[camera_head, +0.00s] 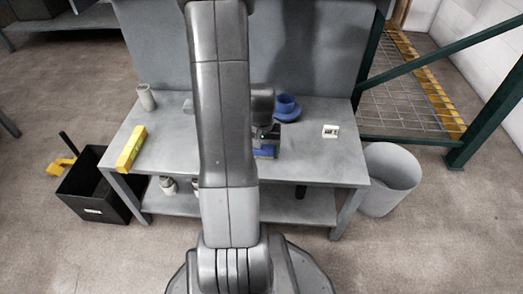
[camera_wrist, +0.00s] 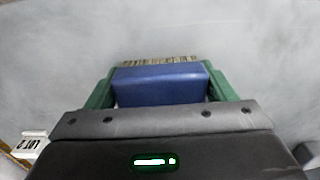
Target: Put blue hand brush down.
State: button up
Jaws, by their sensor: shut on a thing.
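The blue hand brush (camera_wrist: 158,84) is between the two green fingers of my gripper (camera_wrist: 160,88) in the wrist view, with its tan bristles along the far side. My gripper is shut on it. In the head view, a blue part of the brush (camera_head: 265,152) shows just right of my arm, over the grey workbench (camera_head: 310,165). I cannot tell whether the brush touches the bench top.
A blue cup-like object (camera_head: 287,107) stands behind the brush. A yellow block-like tool (camera_head: 131,149) and a grey cup (camera_head: 146,97) are on the left; a small white box (camera_head: 330,131) is on the right. A black crate (camera_head: 92,195) and grey bin (camera_head: 388,180) flank the bench.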

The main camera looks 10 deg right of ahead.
aim_at(262, 147)
jog(key=shift+s+f, duration=0.15)
jog(key=shift+f, duration=0.4)
jog(key=o, duration=1.1)
jog(key=shift+s+a, duration=0.1)
jog(key=shift+o, duration=0.6)
notch_tip(262, 147, up, 13)
jog(key=p, duration=0.5)
jog(key=shift+w+r, duration=0.15)
jog(key=shift+w, duration=0.1)
notch_tip(262, 147, down, 12)
jog(key=b, duration=0.4)
jog(key=shift+f+b, duration=0.2)
jog(key=shift+b, duration=0.1)
jog(key=shift+s, duration=0.15)
